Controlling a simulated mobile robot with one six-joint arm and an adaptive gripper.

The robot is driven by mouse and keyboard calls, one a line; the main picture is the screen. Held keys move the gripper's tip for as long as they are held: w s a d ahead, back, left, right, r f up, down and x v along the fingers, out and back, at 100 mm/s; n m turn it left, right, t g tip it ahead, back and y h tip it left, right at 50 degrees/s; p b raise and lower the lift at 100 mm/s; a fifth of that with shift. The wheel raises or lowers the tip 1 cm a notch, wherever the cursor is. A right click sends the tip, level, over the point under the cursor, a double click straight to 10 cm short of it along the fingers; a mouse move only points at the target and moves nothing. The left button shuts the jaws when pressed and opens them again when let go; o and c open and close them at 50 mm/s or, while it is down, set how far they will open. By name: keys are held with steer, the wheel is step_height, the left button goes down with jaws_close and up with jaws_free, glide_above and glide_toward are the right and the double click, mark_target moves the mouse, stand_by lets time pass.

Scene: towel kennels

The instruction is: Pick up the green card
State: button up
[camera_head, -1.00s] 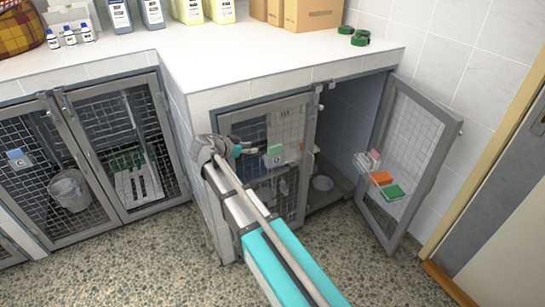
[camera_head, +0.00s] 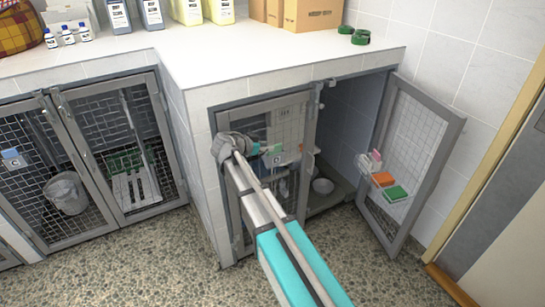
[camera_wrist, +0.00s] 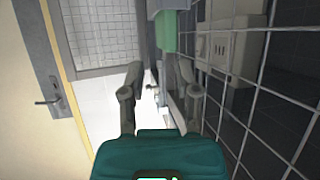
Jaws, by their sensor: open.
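A green card (camera_head: 274,149) stands upright in a small light holder (camera_head: 277,160) on the mesh of the closed kennel door under the counter. In the wrist view the green card (camera_wrist: 167,32) shows near the top, just beyond the fingertips, with the grey holder (camera_wrist: 168,5) at the frame's top edge. My gripper (camera_head: 258,149) is close to the left of the card in the head view. In the wrist view my gripper (camera_wrist: 159,70) has its fingers apart with nothing between them. I cannot tell whether a finger touches the card.
Door mesh (camera_wrist: 255,105) runs close along the right of the wrist view. An open kennel door (camera_head: 418,150) stands at the right, carrying pink, orange (camera_head: 383,179) and green (camera_head: 395,194) pieces. Bottles and boxes (camera_head: 310,14) stand on the counter.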

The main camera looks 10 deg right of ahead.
mark_target(275, 145)
steer(key=b+x, duration=0.2)
steer(key=x, duration=0.2)
steer(key=shift+w+f, duration=0.15)
steer(key=shift+f, duration=0.05)
steer(key=shift+w+d+f, duration=0.15)
steer(key=shift+w+d, duration=0.05)
steer(key=shift+d, duration=0.2)
stand_by(0.3)
jaws_close()
